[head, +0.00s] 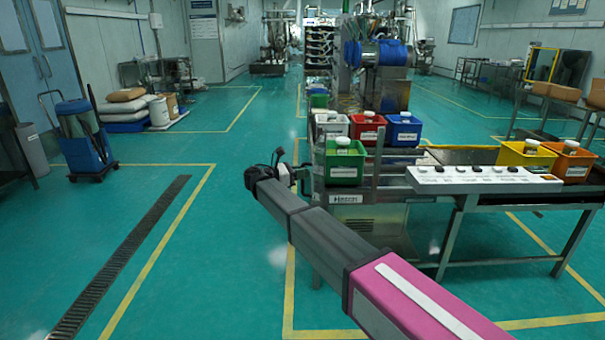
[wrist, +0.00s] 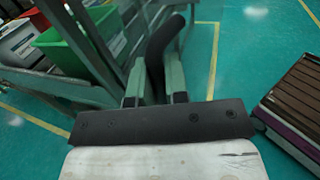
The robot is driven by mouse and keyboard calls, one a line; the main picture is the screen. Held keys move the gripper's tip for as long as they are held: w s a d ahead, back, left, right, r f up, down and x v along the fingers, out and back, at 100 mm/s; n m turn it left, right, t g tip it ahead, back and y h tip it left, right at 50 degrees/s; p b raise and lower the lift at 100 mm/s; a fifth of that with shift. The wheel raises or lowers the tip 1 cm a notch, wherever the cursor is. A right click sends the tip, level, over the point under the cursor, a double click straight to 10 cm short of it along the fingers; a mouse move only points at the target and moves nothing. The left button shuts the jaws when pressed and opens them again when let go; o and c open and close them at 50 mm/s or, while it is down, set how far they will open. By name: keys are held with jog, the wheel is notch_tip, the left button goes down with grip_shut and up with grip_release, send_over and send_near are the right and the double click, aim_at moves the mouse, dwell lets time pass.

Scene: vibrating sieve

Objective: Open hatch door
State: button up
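My gripper shows in the wrist view (wrist: 156,88), with two grey-green fingers standing apart beyond a black plate. A dark curved bar (wrist: 158,50), which looks like a handle, runs between the fingers and fills most of the gap. I cannot tell whether both fingers press on it. In the head view my gripper (head: 301,171) is at the left side of the metal machine frame (head: 318,183), below and left of a green bin. No hatch door can be made out clearly; the lower part of the machine is partly hidden behind my arm.
A green bin (head: 345,163) stands on the frame, with red (head: 367,131) and blue (head: 403,132) bins behind it. A table with a white panel (head: 482,180) stands to the right. A blue cart (head: 85,140) is at the left.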

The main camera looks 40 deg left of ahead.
jog(key=o, duration=0.4)
jog(key=shift+w+a, duration=0.1)
jog(key=shift+w, duration=0.2)
jog(key=shift+s, duration=0.1)
jog(key=v, duration=1)
jog(key=shift+s+a, duration=0.15)
jog(key=shift+s, duration=0.15)
